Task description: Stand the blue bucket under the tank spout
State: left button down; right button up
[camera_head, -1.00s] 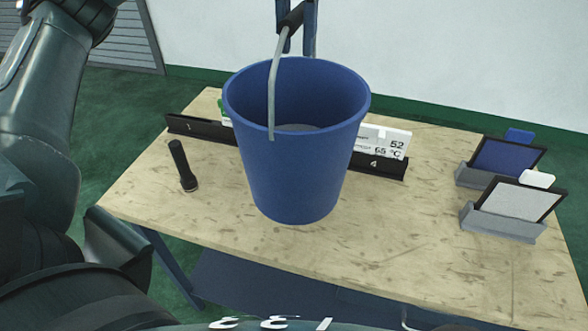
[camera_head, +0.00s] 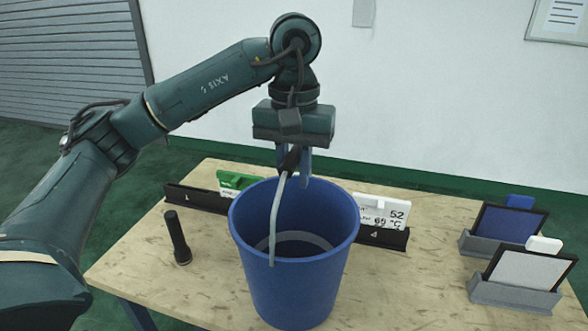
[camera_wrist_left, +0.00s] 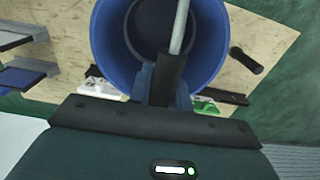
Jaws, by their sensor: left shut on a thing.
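The blue bucket (camera_head: 305,285) hangs upright, mouth up, in front of the middle of the wooden table in the head view. Its pale handle (camera_head: 275,215) stands raised, with a dark grip at the top. My left gripper (camera_head: 294,162) points down over the bucket's far rim and is shut on that grip. In the left wrist view, my left gripper (camera_wrist_left: 166,82) holds the handle over the open bucket (camera_wrist_left: 108,40), whose inside looks empty. I cannot tell whether the bucket's base touches the table. The tank spout and my right gripper are not in view.
The wooden table (camera_head: 420,290) carries a black torch (camera_head: 177,238) at left. Two panels in grey stands (camera_head: 510,292) are at right. Bare tabletop lies right of the bucket.

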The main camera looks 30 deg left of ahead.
pick_arm(q)
jog(key=shift+f, duration=0.1)
jog(key=c, duration=1.3)
grip_release()
